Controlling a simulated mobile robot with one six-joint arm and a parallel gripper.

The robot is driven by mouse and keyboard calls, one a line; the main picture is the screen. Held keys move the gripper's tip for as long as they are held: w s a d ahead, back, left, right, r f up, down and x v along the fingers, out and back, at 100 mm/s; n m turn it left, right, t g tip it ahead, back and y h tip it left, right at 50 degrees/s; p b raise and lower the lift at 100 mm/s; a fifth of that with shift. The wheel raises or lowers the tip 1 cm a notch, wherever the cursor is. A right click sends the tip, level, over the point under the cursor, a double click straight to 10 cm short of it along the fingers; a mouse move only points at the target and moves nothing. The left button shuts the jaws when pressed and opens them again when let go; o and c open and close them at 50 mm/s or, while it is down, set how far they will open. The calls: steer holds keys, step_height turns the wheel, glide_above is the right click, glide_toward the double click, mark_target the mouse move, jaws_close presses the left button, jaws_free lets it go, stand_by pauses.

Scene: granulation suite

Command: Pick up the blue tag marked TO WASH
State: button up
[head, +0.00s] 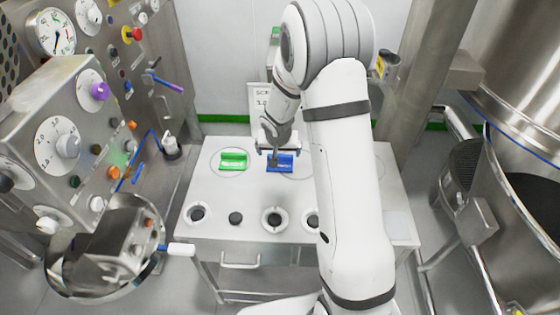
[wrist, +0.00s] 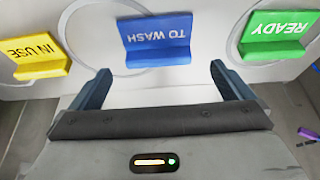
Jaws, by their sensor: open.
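The blue tag marked TO WASH (wrist: 155,40) lies on the table at the top middle of the wrist view, its lettering upside down there. In the head view the blue tag (head: 284,163) sits just below my gripper (head: 275,150), partly covered by it. In the wrist view my gripper (wrist: 164,82) has its two fingers spread wide, with nothing between them. The blue tag is beyond the fingertips, roughly centred on the gap and apart from them.
A green READY tag (head: 233,160) is left of the blue one in the head view; it also shows in the wrist view (wrist: 274,35). Round holders (head: 275,219) line the table's front (head: 250,195).

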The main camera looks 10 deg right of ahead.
mark_target(280, 162)
steer(key=x, duration=0.5)
steer(key=shift+d+f, duration=0.1)
steer(key=shift+d, duration=0.05)
steer(key=shift+s, duration=0.1)
steer(key=c, duration=0.9)
